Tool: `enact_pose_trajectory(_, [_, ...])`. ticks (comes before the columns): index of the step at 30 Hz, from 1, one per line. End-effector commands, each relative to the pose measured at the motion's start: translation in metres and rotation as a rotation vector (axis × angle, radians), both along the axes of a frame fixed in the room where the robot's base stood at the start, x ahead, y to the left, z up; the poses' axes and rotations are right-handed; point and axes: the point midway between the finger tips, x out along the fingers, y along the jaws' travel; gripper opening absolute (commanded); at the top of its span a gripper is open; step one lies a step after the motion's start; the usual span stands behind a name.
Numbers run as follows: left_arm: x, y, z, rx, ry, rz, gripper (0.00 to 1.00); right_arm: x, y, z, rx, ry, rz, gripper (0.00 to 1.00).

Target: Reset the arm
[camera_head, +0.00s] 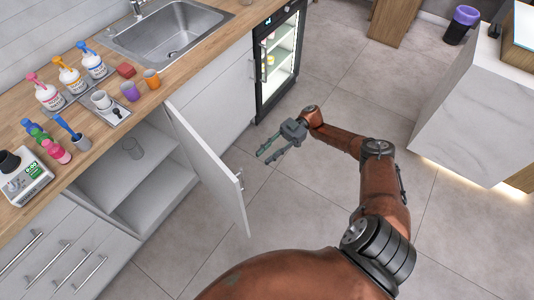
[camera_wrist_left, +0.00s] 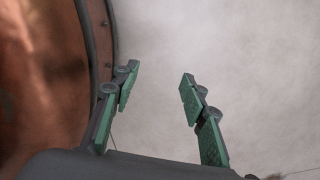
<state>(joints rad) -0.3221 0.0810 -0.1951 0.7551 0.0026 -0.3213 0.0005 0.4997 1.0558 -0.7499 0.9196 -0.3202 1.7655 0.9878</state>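My right arm reaches across the head view from the bottom right. Its gripper (camera_head: 267,156) hangs over the floor to the right of the open cabinet door, with its two fingers apart and nothing between them. My left gripper (camera_wrist_left: 160,88) shows only in the left wrist view. Its two green-padded fingers are spread apart and empty, with a plain pale surface behind them. A brown-red curved part fills the left side of that view. The left arm's gripper is not in the head view.
The cabinet door (camera_head: 211,168) stands open, and a clear glass (camera_head: 133,148) is on the shelf inside. Bottles, cups and a tray (camera_head: 110,119) stand on the wooden counter, left of the sink (camera_head: 168,30). A lit fridge (camera_head: 279,58) and a marble counter (camera_head: 470,110) border the clear floor.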

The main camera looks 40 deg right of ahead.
Motion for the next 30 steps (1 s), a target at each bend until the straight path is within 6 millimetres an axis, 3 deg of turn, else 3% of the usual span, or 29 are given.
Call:
enact_pose_trajectory(12, [0.0, 0.0, 0.0, 0.0, 0.0, 0.0, 0.4, 0.0, 0.001, -0.001, 0.0, 0.0, -0.004, 0.25])
enact_pose_trajectory(17, [0.003, 0.001, 0.008, 0.0, -0.007, -0.001, 0.4, 0.015, 0.01, -0.025, 0.007, -0.028, -0.133, 0.25])
enact_pose_trajectory(20, [0.006, 0.003, 0.019, 0.0, -0.016, -0.002, 0.4, 0.036, 0.015, -0.068, -0.009, -0.056, -0.341, 0.25])
enact_pose_trajectory(24, [0.01, 0.003, 0.035, 0.0, -0.03, -0.005, 0.4, 0.052, 0.003, -0.156, -0.112, -0.045, -0.706, 0.25])
enact_pose_trajectory(26, [0.011, 0.003, 0.041, 0.001, -0.034, -0.006, 0.4, 0.046, -0.009, -0.198, -0.183, -0.015, -0.847, 0.25])
enact_pose_trajectory(30, [0.013, 0.004, 0.053, 0.001, -0.044, -0.008, 0.4, 0.005, -0.035, -0.289, -0.369, 0.092, -1.085, 0.25])
